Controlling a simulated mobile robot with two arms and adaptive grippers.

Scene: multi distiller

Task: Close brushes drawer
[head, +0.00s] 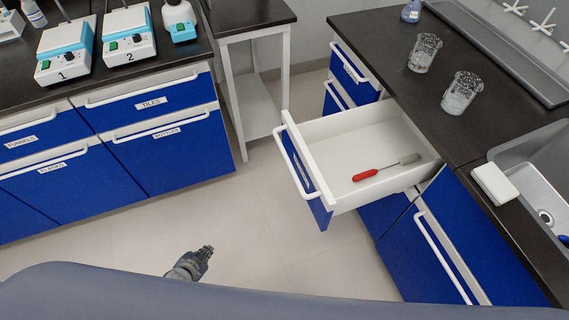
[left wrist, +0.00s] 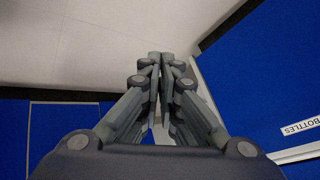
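The brushes drawer (head: 350,165) is pulled out of the right-hand counter, with a blue front and a white bar handle (head: 297,164). A brush with a red handle (head: 365,175) lies inside on the white bottom. I cannot read a label on its front. My left gripper (head: 207,250) is low over the floor, left of and nearer than the drawer, apart from it. In the left wrist view the fingertips (left wrist: 161,56) are together with nothing between them. My right gripper is not in view.
The left counter has closed blue drawers labelled Tiles (head: 153,102) and Bottles (head: 167,132). The right counter top holds two glass beakers (head: 424,53) and a sink (head: 535,180). A closed blue door (head: 440,250) is below. Floor (head: 250,215) between the counters is clear.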

